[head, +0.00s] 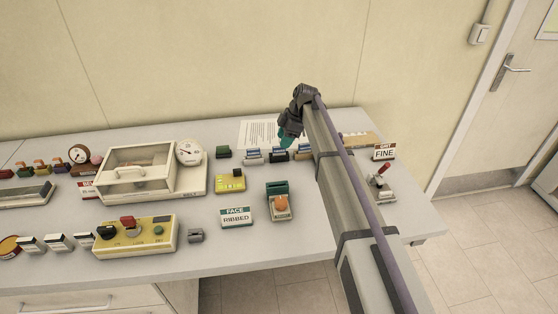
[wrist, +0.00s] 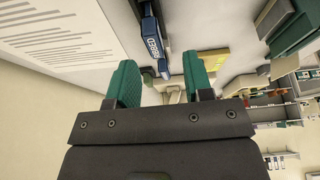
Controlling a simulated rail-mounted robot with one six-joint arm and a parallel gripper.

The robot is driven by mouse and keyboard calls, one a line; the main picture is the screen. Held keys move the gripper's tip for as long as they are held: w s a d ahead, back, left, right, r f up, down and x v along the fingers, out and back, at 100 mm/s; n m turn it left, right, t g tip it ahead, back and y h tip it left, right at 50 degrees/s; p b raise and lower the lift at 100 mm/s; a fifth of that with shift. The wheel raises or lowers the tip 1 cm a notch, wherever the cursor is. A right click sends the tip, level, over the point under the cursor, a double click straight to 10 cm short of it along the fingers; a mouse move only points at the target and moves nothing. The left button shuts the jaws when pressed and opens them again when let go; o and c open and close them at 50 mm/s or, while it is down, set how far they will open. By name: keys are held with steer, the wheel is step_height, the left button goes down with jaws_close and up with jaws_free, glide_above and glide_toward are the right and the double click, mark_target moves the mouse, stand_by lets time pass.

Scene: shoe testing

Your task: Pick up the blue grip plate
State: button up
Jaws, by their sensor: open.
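A blue plate (wrist: 152,42) marked RIBBED shows in the wrist view, ahead of my gripper (wrist: 160,80) and roughly between the lines of its two green fingers. The fingers are spread wide, with nothing held between them. In the head view my gripper (head: 287,138) hangs over the back of the table, just above a row of small blocks with blue parts (head: 253,155). I cannot tell which block in the head view is the one marked RIBBED. My arm hides part of that row.
A printed sheet (head: 258,134) lies behind the row. A yellow block (head: 230,181), a green-and-orange device (head: 280,202) and a FACE RIBBED sign (head: 236,216) stand in front. A clear-lidded case (head: 140,175) is at left, and a FINE sign (head: 384,152) at right.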

mark_target(279, 153)
steer(key=shift+f, duration=0.1)
steer(key=b+x, duration=0.4)
steer(key=x, duration=0.1)
steer(key=shift+w+f+b, duration=0.25)
steer(key=shift+w+b, duration=0.1)
steer(key=shift+b, duration=0.05)
steer(key=shift+r, duration=0.25)
steer(key=shift+c, duration=0.2)
jaws_close()
